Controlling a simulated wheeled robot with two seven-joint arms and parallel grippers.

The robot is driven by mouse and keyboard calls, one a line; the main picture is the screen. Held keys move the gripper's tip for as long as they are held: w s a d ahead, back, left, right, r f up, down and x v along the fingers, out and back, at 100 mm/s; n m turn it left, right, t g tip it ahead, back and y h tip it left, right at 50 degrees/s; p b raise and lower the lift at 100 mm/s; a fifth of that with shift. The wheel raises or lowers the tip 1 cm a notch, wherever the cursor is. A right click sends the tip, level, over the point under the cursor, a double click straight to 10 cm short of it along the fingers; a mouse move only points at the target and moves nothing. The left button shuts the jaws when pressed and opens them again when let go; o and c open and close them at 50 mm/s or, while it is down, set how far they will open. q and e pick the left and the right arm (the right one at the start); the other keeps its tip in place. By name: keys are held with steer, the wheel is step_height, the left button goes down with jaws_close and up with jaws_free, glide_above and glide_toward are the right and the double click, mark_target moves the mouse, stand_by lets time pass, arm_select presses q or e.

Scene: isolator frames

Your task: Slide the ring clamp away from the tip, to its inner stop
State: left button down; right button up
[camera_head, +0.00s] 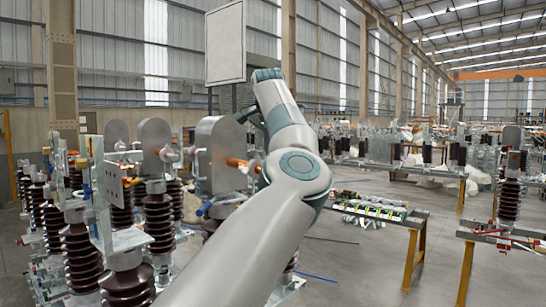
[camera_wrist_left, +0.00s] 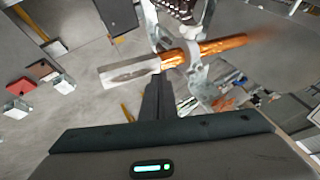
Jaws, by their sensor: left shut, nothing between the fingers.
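In the left wrist view a copper rod (camera_wrist_left: 222,45) crosses the upper middle, with a flat silvery tip (camera_wrist_left: 130,71) at its left end. A grey ring clamp (camera_wrist_left: 190,58) sits around the rod, to the right of the flat tip. My left gripper (camera_wrist_left: 158,82) is shut and empty, its dark fingers close to the rod between the tip and the clamp. I cannot tell if they touch it. In the head view the copper rod (camera_head: 238,163) shows beside a grey plate, partly hidden by my arm. My right gripper is not in view.
Brown ribbed insulators (camera_head: 160,230) with metal plates crowd the left of the head view. A low bench (camera_head: 408,218) with parts stands at right, another insulator (camera_head: 510,195) farther right.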

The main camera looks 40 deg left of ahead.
arm_select(q)
steer(key=shift+s+d+r, duration=0.25)
steer(key=shift+r, duration=0.05)
steer(key=shift+s+r+b, duration=0.1)
steer(key=shift+r+b, duration=0.15)
steer(key=shift+b, duration=0.05)
steer(key=b+v, duration=0.2)
steer(key=v, duration=0.6)
steer(key=shift+s+a+r, duration=0.2)
steer(key=shift+s, duration=0.05)
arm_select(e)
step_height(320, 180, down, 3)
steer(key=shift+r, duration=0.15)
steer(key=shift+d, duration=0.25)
arm_select(q)
steer(key=shift+f, duration=0.1)
